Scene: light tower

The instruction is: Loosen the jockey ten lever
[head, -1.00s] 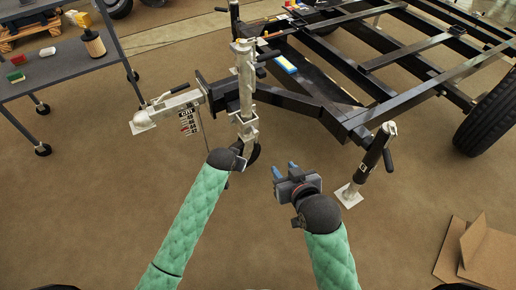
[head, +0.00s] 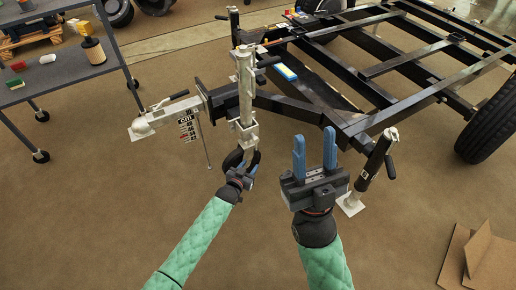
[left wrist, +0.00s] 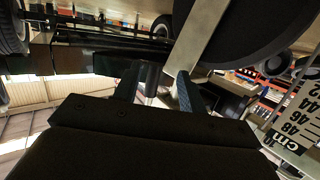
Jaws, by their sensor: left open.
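The silver jockey stand (head: 245,85) rises upright at the trailer's drawbar, with a bracket (head: 246,130) low on it and a black wheel at its foot (head: 234,158). A dark handle (head: 268,62) shows beside its upper tube; I cannot tell which part is the ten lever. My left gripper (head: 247,168) is open, just below and right of the wheel. In the left wrist view its fingers (left wrist: 155,85) are apart, and the wheel (left wrist: 245,30) with a metal fork arm (left wrist: 197,35) looms close above. My right gripper (head: 314,150) is open and empty, right of the stand.
The black trailer frame (head: 385,65) fills the upper right. A silver coupling (head: 150,122) and a hanging scale card (head: 187,127) are at left. A black support leg (head: 375,160) stands right of my right gripper. A grey cart (head: 50,70) is far left.

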